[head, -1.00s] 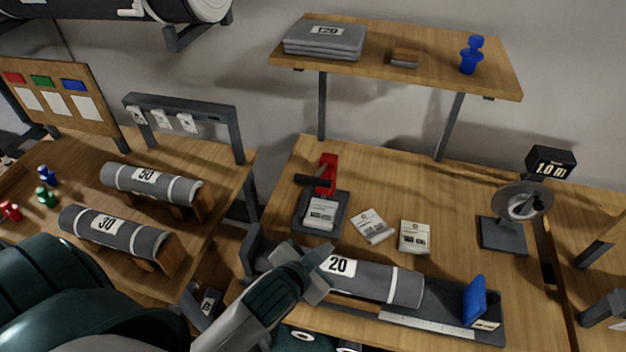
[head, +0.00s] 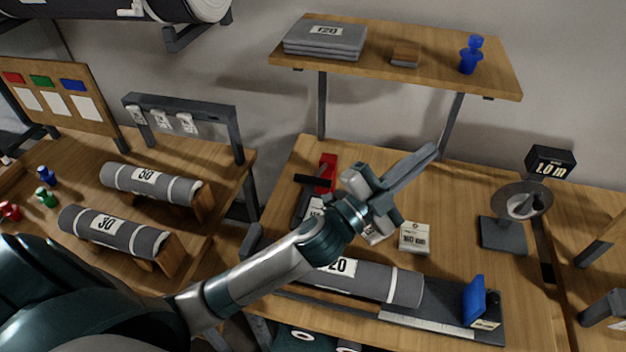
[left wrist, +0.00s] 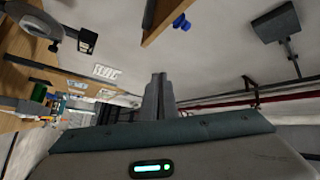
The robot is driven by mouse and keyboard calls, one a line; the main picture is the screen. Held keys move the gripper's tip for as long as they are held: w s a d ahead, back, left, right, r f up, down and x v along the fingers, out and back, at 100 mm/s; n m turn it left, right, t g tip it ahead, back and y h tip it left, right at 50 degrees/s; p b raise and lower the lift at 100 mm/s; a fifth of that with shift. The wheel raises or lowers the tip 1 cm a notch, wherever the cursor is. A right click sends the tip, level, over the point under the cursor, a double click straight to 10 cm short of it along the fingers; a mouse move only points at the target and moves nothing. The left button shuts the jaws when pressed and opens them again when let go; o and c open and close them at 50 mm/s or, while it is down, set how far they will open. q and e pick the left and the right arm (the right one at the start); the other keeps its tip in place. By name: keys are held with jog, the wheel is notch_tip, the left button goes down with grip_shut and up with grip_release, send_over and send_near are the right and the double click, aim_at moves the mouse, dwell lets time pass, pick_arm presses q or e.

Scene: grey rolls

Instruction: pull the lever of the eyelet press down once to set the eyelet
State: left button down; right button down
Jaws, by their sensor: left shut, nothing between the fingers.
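The eyelet press (head: 328,170) is red with a dark lever handle (head: 312,180) sticking out to the left. It stands on a dark base at the left of the right-hand table. My left gripper (head: 430,155) is shut and empty. In the head view it shows to the right of the press, in front of it and apart from it, with fingers pointing up and right. My forearm and gripper hide part of the press's base and the cards beside it. The left wrist view shows the shut fingers (left wrist: 158,95) against wall and ceiling. My right gripper is not in view.
A grey roll marked 20 (head: 380,281) lies along the front of the table. The table's right middle is clear.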

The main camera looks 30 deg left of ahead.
pick_arm(q)
jog(key=s+d+r+m+g+h, duration=0.2)
jog(key=s+d+m+g+h, duration=0.3)
jog(key=m+g, duration=0.55)
jog(key=s+d+r+m+g+h, duration=0.35)
jog(key=d+m+g+h, duration=0.35)
jog(key=m, duration=0.7)
jog(key=a+f+m+g+y, duration=0.5)
jog(key=f+m+y, duration=0.2)
jog(key=f+y, duration=0.45)
jog(key=w+a+y, duration=0.3)
jog(key=a, duration=0.6)
jog(key=w+a+t+y, duration=0.1)
jog(key=w+a+y, duration=0.2)
jog(key=a, duration=0.6)
jog(key=w+a+n+t+y, duration=0.1)
jog(key=w+a+y, duration=0.1)
jog(key=a+y, duration=0.3)
jog(key=shift+w+a+f, duration=0.15)
jog(key=shift+a, duration=0.5)
jog(key=shift+w+a+f, duration=0.1)
jog(key=shift+a, duration=0.55)
jog(key=shift+w+a+f, duration=0.15)
jog(key=shift+a, duration=0.5)
jog(key=shift+w+a+r+y, duration=0.1)
jog(key=shift+a+r+y, duration=0.15)
jog(key=shift+a, duration=0.35)
jog(key=shift+f, duration=0.2)
